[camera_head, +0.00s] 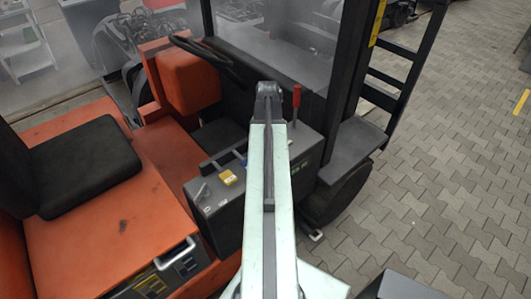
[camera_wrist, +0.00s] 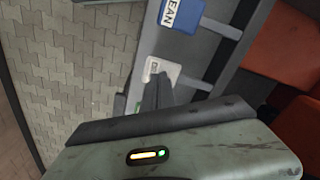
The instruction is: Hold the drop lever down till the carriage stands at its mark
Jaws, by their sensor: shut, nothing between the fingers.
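My gripper (camera_wrist: 158,92) is shut and empty in the wrist view, its fingertips at a white labelled lever cap (camera_wrist: 163,69). I cannot tell whether they touch it. The cap's lettering is mostly covered. Beside it is a blue cap (camera_wrist: 182,14) whose visible letters read "EAN". Which lever is the drop lever cannot be read. The carriage cannot be clearly made out.
A red-handled lever (camera_head: 296,101) stands upright just right of my arm. The orange truck body has a black seat (camera_head: 75,165) and a steering wheel (camera_head: 205,58). A dark ladder-like frame (camera_head: 390,75) stands at the right. Paving (camera_head: 450,170) beyond it is clear.

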